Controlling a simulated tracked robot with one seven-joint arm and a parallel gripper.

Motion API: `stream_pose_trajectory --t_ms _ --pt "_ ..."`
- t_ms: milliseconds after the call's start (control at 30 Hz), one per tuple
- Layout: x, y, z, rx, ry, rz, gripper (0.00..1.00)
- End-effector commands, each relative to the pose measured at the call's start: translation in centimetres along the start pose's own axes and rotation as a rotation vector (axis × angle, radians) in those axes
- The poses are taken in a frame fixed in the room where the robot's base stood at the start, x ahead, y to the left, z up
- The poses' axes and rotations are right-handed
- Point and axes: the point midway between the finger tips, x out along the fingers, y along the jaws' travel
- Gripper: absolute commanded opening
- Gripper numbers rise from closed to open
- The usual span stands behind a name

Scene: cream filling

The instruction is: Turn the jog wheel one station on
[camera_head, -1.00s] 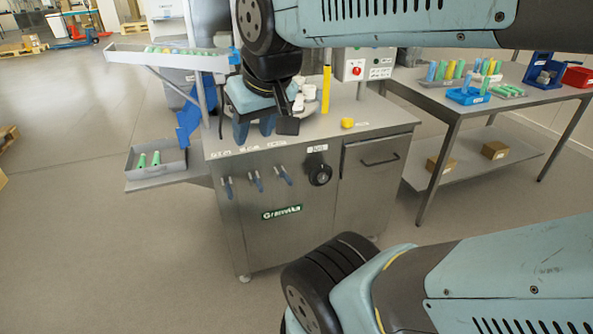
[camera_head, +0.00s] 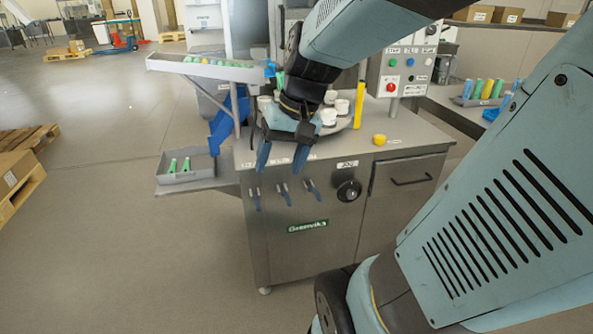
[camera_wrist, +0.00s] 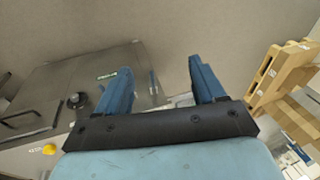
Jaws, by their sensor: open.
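The jog wheel (camera_head: 349,190) is a round black knob on the steel front of the filling machine (camera_head: 330,222), below a small white label. It also shows in the wrist view as a dark knob (camera_wrist: 77,100) left of my fingers. My gripper (camera_head: 280,163) has two blue fingers, apart and empty, pointing down in front of the machine's top edge, left of and above the wheel. In the wrist view my fingers (camera_wrist: 160,88) are spread with nothing between them. Behind my wrist, a round table with white cups (camera_head: 328,116) is partly hidden.
A yellow knob (camera_head: 380,139) and yellow post (camera_head: 359,104) stand on top. A tray with green tubes (camera_head: 186,166) juts out left. Floor in front is clear.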

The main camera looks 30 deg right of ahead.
Motion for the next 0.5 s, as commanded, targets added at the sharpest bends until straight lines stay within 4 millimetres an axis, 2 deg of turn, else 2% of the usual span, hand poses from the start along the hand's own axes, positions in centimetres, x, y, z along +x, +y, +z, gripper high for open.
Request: stream_pose_trajectory --t_ms 100,500 --pt "1.9 0.4 -1.2 0.081 -0.085 -0.086 0.69" --pt "6.9 2.5 -6.0 0.347 -0.249 -0.437 0.69"
